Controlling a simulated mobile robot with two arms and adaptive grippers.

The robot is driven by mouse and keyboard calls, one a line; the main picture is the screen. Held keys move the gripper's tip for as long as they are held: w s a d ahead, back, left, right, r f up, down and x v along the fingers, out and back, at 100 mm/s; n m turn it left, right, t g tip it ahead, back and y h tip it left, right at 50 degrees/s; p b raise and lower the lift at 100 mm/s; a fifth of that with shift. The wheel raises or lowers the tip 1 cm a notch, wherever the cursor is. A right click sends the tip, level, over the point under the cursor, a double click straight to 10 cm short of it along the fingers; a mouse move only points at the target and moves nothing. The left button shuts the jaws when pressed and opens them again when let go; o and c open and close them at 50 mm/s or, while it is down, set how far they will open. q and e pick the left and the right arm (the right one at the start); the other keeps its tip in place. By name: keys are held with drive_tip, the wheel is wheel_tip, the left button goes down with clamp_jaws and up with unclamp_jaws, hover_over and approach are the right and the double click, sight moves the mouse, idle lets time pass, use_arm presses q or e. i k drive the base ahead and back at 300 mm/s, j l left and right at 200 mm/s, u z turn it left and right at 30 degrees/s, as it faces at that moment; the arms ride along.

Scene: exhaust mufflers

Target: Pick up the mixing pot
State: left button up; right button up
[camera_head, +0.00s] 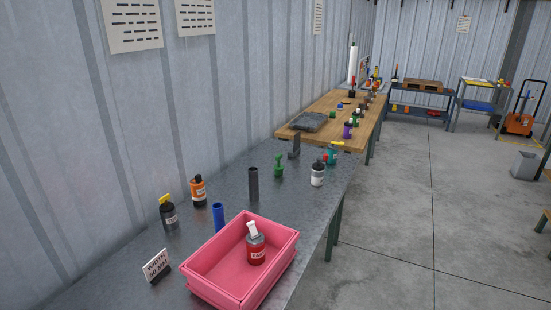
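I cannot tell for sure which object is the mixing pot. A dark grey upright cylinder (254,185) and a shorter blue cylinder (218,217) stand on the grey metal table (322,207). A red bottle (256,247) with a white top stands in a pink crate (209,291) at the front. Neither of my grippers is in view.
An orange bottle (198,191), a black bottle (168,215), a green bottle (278,166) and a white bottle (318,174) stand around the cylinders. A sign (157,265) stands left of the crate. A wooden table (361,135) lies beyond. Concrete floor (400,240) at right is clear.

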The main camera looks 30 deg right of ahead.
sight(318, 171)
drive_tip(key=i+l+z, duration=0.1)
drive_tip(key=l, duration=0.3)
drive_tip(key=i+l+z, duration=0.1)
drive_tip(key=l, duration=0.25)
drive_tip(key=i+l+z, duration=0.1)
drive_tip(key=l, duration=0.25)
drive_tip(key=i+l+z, duration=0.1)
drive_tip(key=l, duration=0.25)
drive_tip(key=i+l, duration=0.05)
drive_tip(key=i, duration=0.05)
